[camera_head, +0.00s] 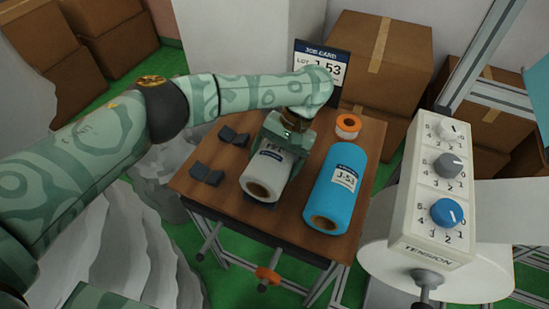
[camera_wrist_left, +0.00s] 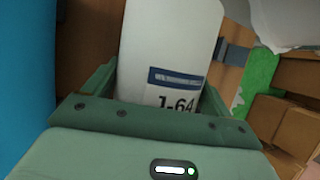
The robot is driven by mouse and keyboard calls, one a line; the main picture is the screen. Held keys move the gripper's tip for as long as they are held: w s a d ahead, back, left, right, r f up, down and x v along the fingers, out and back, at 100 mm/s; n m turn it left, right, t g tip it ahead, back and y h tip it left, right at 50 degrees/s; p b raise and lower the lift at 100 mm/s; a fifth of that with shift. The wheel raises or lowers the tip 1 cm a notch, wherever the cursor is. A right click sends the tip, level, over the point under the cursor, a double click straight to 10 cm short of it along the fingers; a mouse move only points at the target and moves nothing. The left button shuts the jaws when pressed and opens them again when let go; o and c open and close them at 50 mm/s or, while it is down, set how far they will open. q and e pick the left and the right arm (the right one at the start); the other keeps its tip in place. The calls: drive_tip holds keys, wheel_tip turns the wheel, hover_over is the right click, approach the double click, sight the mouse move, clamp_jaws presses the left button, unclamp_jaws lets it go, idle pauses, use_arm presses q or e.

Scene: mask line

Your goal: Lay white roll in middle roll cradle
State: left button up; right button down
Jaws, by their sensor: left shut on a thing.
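The white roll (camera_head: 262,180), with a brown core and a printed label, lies lengthwise on or just above the middle of the wooden table. Dark cradle parts (camera_head: 262,204) show under its near end; contact cannot be told. My left gripper (camera_head: 283,150) is over the roll's far part, shut on it from above. In the left wrist view the white roll (camera_wrist_left: 170,45) is between the fingers (camera_wrist_left: 158,92), its label reading about "J-64". The empty left cradle shows as two dark blocks (camera_head: 207,175). My right gripper is not in view.
A blue roll (camera_head: 338,190) labelled J-53 lies close on the right. An orange-and-white tape roll (camera_head: 348,126) and a job card (camera_head: 321,68) stand behind. A tension box (camera_head: 437,190) with knobs is at the right. The table's (camera_head: 228,208) left part is mostly free.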

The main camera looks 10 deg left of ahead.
use_arm(q)
drive_tip(key=shift+f, duration=0.2)
drive_tip(key=o, duration=1)
drive_tip(key=shift+f, duration=0.1)
drive_tip(key=shift+o, duration=0.2)
drive_tip(key=p+v, duration=0.2)
drive_tip(key=v, duration=0.7)
drive_tip(key=shift+w+d+r+p, duration=0.1)
drive_tip(key=shift+d+r+p, duration=0.05)
drive_tip(key=shift+r+p, duration=0.2)
drive_tip(key=b+v, duration=0.3)
drive_tip(key=v, duration=0.3)
drive_tip(key=shift+r+b, duration=0.2)
drive_tip(key=shift+b, duration=0.15)
